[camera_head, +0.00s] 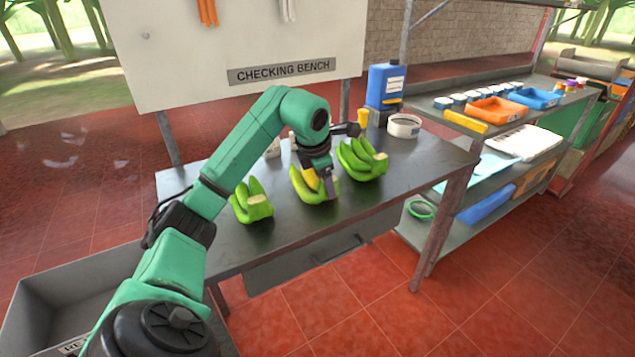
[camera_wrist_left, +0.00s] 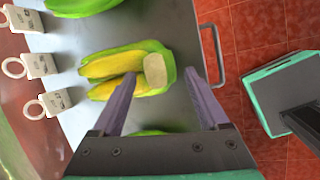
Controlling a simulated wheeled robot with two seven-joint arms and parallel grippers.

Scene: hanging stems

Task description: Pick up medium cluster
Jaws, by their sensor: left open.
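Three banana clusters lie in a row on the dark bench. The middle, medium cluster (camera_head: 312,190) is yellow-green; in the left wrist view it (camera_wrist_left: 122,70) lies with its pale cut crown to the right. The left cluster (camera_head: 252,203) is smaller and green, and the right cluster (camera_head: 361,160) is larger and green. My left gripper (camera_head: 327,185) is over the medium cluster and hides part of it. In the left wrist view my left gripper (camera_wrist_left: 160,78) is open, its fingers on either side of the cluster's crown end. Contact cannot be told. My right gripper is not in view.
White ringed tags (camera_wrist_left: 42,65) lie along one edge. A shelf rack with trays stands to the right. The bench front between clusters and edge is clear.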

